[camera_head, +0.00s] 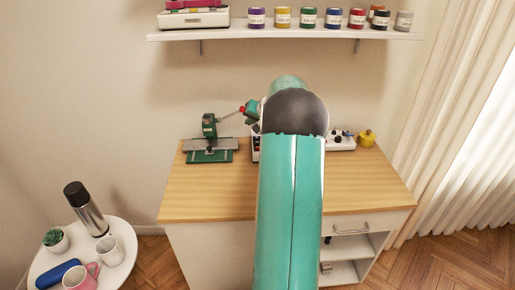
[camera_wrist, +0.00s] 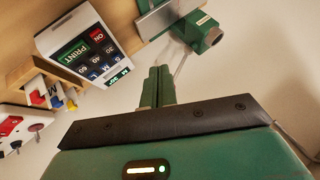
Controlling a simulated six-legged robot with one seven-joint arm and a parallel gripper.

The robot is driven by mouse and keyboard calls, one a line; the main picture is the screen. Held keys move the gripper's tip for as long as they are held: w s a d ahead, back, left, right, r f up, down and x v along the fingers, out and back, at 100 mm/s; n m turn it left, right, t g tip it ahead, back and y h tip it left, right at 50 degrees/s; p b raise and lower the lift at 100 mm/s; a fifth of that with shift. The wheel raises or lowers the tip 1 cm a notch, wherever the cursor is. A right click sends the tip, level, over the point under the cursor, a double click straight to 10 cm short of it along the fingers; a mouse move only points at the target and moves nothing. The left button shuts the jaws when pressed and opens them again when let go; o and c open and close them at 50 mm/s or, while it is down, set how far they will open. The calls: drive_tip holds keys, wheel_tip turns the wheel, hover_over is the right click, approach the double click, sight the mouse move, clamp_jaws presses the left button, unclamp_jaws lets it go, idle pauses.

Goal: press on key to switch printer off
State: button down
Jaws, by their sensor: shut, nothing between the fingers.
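The printer (camera_wrist: 58,44) is a white box with a dark key panel, tilted in the wrist view. Its red ON key (camera_wrist: 97,36) lies near the panel's upper right, beside the green PRINT key (camera_wrist: 73,54) and several dark number keys. My gripper (camera_wrist: 159,69) is shut and empty, its fingers upright in the picture, to the right of and below the panel. The fingertips appear apart from the keys. In the head view my arm hides most of the printer and the gripper; a sliver of the printer (camera_head: 255,148) shows at the arm's left edge.
A green-and-grey machine (camera_head: 210,152) stands left on the wooden table (camera_head: 200,198); its green block (camera_wrist: 203,32) is near my fingers. A white box with knobs (camera_head: 340,144) and a yellow item (camera_head: 367,138) stand right. The table's front left is clear.

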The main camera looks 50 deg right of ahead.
sight(258, 148)
drive_tip(key=shift+m, duration=0.3)
drive_tip(key=d, duration=0.1)
drive_tip(key=s+d+f, duration=0.1)
drive_tip(key=d, duration=0.1)
drive_tip(key=shift+s+d+f, duration=0.2)
drive_tip(key=shift+d+f, duration=0.1)
drive_tip(key=shift+f, duration=0.1)
drive_tip(key=shift+f, duration=4.45)
drive_tip(key=shift+f, duration=0.4)
drive_tip(key=shift+f, duration=0.45)
drive_tip(key=shift+r, duration=0.9)
